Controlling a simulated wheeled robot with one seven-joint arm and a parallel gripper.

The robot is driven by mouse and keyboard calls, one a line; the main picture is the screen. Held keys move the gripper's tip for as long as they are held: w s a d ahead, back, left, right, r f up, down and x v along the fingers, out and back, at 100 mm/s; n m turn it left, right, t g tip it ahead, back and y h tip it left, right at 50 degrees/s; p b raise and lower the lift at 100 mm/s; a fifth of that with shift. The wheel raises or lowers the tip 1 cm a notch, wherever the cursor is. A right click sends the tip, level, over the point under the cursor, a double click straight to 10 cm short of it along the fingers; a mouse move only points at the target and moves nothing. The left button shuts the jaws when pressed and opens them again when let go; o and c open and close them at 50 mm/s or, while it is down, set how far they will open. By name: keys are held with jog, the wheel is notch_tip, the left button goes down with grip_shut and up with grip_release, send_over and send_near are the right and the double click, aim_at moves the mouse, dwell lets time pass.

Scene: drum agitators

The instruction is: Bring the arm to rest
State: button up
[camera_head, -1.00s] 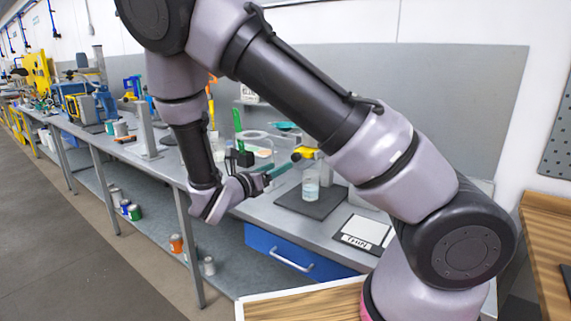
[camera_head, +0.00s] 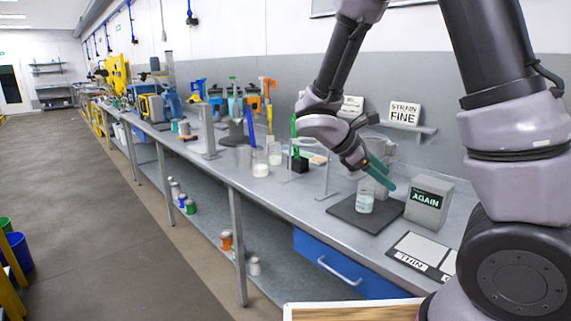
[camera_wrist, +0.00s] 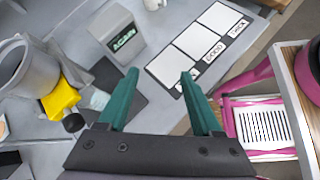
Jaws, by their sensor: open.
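My gripper (camera_head: 379,173) shows in the head view above the bench, its green fingers close to a beaker (camera_head: 365,199) of pale liquid on a dark mat (camera_head: 342,209). From this view I cannot tell how far above the beaker it is. In the wrist view my gripper (camera_wrist: 158,84) has its two green fingers spread wide with nothing between them. My arm reaches in from the right, bent, and hides part of the back of the bench.
A grey box marked AGAIN (camera_head: 429,203) stands right of the mat. A sorting card (camera_head: 416,256) lies near the front edge. Several beakers, including one with white liquid (camera_head: 260,165), stand to the left. A shelf (camera_head: 405,126) with a STRAIN FINE sign is behind. The aisle floor (camera_head: 80,200) is clear.

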jog(key=s+r+m+t+y, duration=0.3)
jog(key=s+r+m+y, duration=0.2)
jog(key=r+m, duration=0.4)
jog(key=s+r+m+t+y, duration=0.3)
jog(key=s+r+m+y, duration=0.2)
jog(key=r+m+y, duration=0.2)
jog(key=shift+r+m, duration=1.2)
jog(key=shift+m, duration=0.7)
jog(key=shift+s+d, duration=0.1)
